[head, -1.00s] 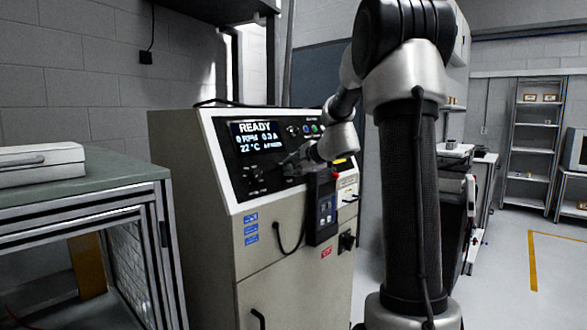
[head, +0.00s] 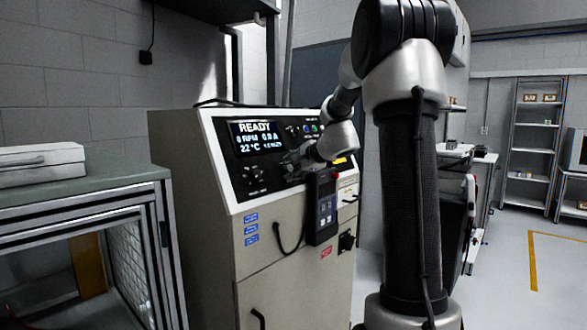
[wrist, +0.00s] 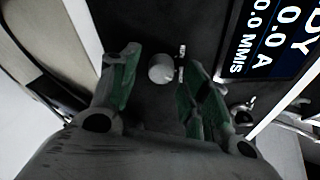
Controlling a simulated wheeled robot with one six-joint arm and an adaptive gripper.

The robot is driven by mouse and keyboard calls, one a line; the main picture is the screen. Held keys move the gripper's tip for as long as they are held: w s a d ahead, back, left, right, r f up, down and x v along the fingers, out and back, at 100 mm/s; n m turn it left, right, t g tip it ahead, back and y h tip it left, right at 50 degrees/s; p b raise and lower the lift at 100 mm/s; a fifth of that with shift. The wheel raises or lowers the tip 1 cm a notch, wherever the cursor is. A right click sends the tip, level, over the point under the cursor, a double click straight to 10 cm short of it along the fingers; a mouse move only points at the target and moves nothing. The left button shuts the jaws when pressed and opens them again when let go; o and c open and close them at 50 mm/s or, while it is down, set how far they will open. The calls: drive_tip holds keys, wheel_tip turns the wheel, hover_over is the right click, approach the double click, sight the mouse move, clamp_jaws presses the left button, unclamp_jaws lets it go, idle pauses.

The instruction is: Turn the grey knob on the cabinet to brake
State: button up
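The cabinet (head: 285,230) stands in the middle of the head view, with a black control panel and a lit display (head: 256,138) reading READY. In the wrist view, a round light-grey knob (wrist: 160,68) sits on the black panel, with a small metal part right beside it. My gripper (wrist: 162,82) is open, its green-padded fingers spread to either side of the knob in the picture. Neither finger appears to touch it. In the head view, my wrist hides part of the panel right of the display. Markings around the knob are not legible.
A second small knob (wrist: 243,112) lies close beside the right finger in the wrist view. A handheld box (head: 322,207) with a cable hangs on the cabinet front. A bench (head: 80,190) stands at the left; shelves (head: 533,130) stand at the far right.

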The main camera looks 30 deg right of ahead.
drive_tip(key=shift+s, duration=0.1)
drive_tip(key=v, duration=1.1)
drive_tip(key=shift+s+r, duration=0.25)
drive_tip(key=shift+s, duration=0.05)
drive_tip(key=shift+d, duration=0.1)
